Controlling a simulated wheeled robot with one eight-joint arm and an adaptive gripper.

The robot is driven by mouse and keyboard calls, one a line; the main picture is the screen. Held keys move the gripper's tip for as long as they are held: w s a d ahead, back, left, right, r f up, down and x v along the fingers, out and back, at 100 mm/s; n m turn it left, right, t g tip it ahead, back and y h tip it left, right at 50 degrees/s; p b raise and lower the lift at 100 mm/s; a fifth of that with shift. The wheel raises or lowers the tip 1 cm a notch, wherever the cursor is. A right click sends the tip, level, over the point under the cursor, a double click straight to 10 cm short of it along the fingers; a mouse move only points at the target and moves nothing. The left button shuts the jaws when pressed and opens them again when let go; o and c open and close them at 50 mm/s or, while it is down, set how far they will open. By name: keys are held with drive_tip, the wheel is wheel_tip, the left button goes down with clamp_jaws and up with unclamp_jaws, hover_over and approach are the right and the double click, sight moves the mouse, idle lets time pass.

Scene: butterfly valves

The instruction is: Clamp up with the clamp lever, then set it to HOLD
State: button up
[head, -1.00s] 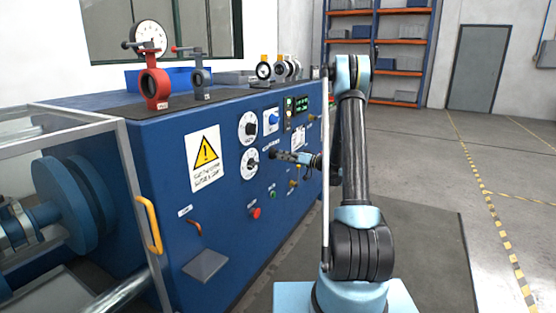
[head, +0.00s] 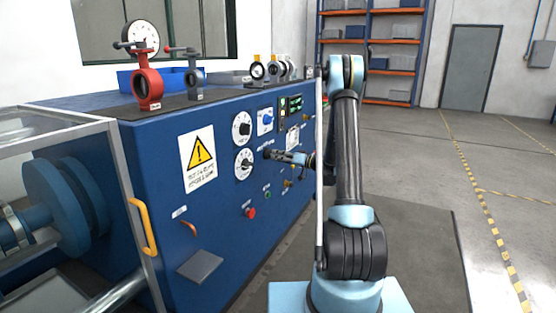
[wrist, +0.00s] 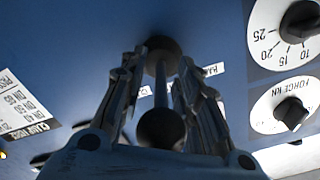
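The clamp lever (wrist: 162,95) is a short shaft with a black ball knob, seen in the wrist view pointing out of the blue panel toward the camera. The two fingers of my gripper (wrist: 158,64) stand on either side of its shaft, with visible gaps, so the gripper looks open around it. The ball sits between the fingers, nearer the palm. A white label with clamp wording (wrist: 25,105) is at the left, upside down and partly cut off; I cannot tell the lever's setting. In the head view my gripper (head: 288,157) is at the panel, and the lever there is small and dark.
Two dials (head: 242,130) sit left of my gripper on the blue cabinet (head: 150,190). A red button (head: 249,212) is below. A yellow handle (head: 142,226) on the guard and a grey pedal-like plate (head: 200,265) are at lower left. Open floor lies to the right.

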drive_tip(key=v, duration=1.1)
drive_tip(key=shift+d, duration=0.25)
drive_tip(key=shift+s, duration=0.1)
